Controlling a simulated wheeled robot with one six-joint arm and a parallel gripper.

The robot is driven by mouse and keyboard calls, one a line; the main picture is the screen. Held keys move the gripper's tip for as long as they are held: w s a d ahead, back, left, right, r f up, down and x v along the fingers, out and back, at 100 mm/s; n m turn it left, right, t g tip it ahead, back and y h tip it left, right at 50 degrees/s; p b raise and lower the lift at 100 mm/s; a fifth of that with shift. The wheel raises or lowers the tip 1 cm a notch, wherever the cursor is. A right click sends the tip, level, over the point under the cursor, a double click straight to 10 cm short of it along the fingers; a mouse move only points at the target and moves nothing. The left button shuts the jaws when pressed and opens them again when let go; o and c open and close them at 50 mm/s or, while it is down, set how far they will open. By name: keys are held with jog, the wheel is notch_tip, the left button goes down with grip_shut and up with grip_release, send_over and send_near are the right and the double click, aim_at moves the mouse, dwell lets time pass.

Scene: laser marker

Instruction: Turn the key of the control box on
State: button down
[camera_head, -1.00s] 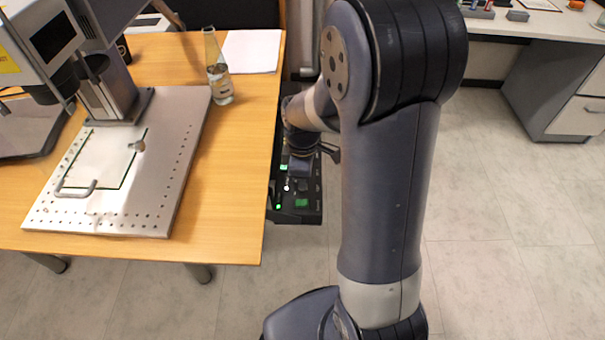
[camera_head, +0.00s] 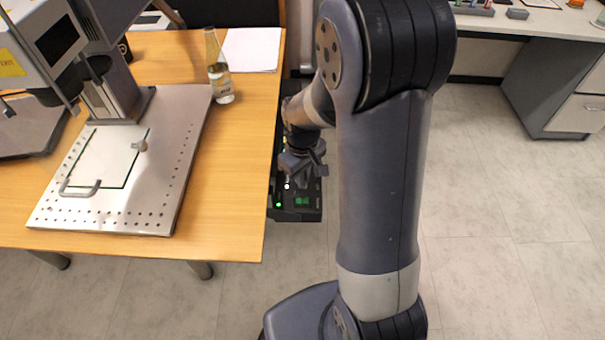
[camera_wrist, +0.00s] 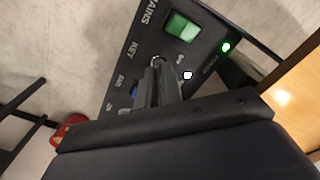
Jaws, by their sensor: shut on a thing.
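The black control box (camera_head: 305,214) stands low beside the right edge of the wooden table in the head view. In the wrist view its panel (camera_wrist: 148,40) shows the labels MAINS, KEY and FAN. A green switch (camera_wrist: 181,27) and a green light (camera_wrist: 226,47) are lit on it. My gripper (camera_wrist: 158,68) is over the panel at the KEY label, its fingers close together. A small metal ring, likely part of the key (camera_wrist: 157,59), shows at the fingertips; the rest of the key is hidden. In the head view my gripper (camera_head: 301,170) covers part of the box.
The wooden table (camera_head: 235,150) holds a metal base plate (camera_head: 172,165), a glass bottle (camera_head: 218,70) and papers (camera_head: 252,48). Its right edge is close to my gripper. A red thing (camera_wrist: 70,130) lies at the left in the wrist view. Floor to the right is open.

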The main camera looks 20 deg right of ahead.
dwell(0.5)
jog(key=c, duration=1.6)
grip_release()
notch_tip(320, 180, up, 11)
jog(key=shift+f+p, duration=0.1)
jog(key=shift+p, duration=0.9)
notch_tip(320, 180, down, 11)
jog(key=shift+f+b, duration=0.1)
jog(key=shift+b, duration=1)
jog(key=shift+r, duration=0.2)
jog(key=shift+r, duration=0.15)
